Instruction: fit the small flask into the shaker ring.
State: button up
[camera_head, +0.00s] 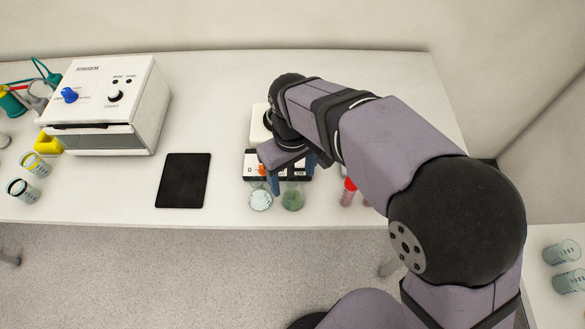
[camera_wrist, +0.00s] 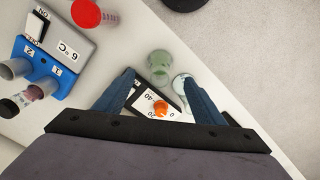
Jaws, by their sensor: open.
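My gripper (camera_head: 292,180) is open over the front of a white device with a black and white front panel (camera_head: 250,164). In the wrist view its two blue fingers (camera_wrist: 159,80) stand apart, with the device's orange knob (camera_wrist: 160,108) showing between them. Two small glass vessels stand in front of the device near the table edge: a greenish one (camera_head: 293,200) and a pale one (camera_head: 261,200). The wrist view shows the greenish one (camera_wrist: 159,66) and the pale one (camera_wrist: 181,82) just beyond the fingertips. Nothing is held. I cannot make out the shaker ring.
A white box with a blue knob (camera_head: 112,98) and two banded glass vessels (camera_head: 36,165) stand at left. A black pad (camera_head: 183,181) lies in the middle. A red-capped tube (camera_head: 349,190) is close on the right. A blue tube rack (camera_wrist: 52,72) shows in the wrist view.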

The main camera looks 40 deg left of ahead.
jog(key=shift+r+b, duration=0.4)
jog(key=shift+r, duration=1.65)
jog(key=w+d+m, duration=0.1)
jog(key=w+d, duration=0.1)
jog(key=d, duration=0.1)
jog(key=w+d+m, duration=0.1)
jog(key=w+d, duration=0.2)
jog(key=w+d+m, duration=0.1)
jog(key=w+d, duration=0.2)
jog(key=shift+w+d+f+m, duration=0.2)
jog(key=shift+f+m, duration=0.1)
jog(key=shift+f, duration=0.1)
jog(key=w+d+f+m, duration=0.1)
jog(key=w+d+m, duration=0.1)
jog(key=d, duration=0.5)
jog(key=w+d+f+m, duration=0.1)
jog(key=w+d+m, duration=0.2)
jog(key=d, duration=0.4)
jog(key=s+d+f+m, duration=0.2)
jog(key=s+d+m, duration=0.1)
jog(key=d, duration=0.6)
jog(key=s+d+f+m, duration=0.1)
jog(key=s+d+m, duration=0.2)
jog(key=d, duration=0.6)
jog(key=shift+s+d+f+m, duration=0.4)
jog(key=shift+m, duration=0.2)
jog(key=c, duration=0.4)
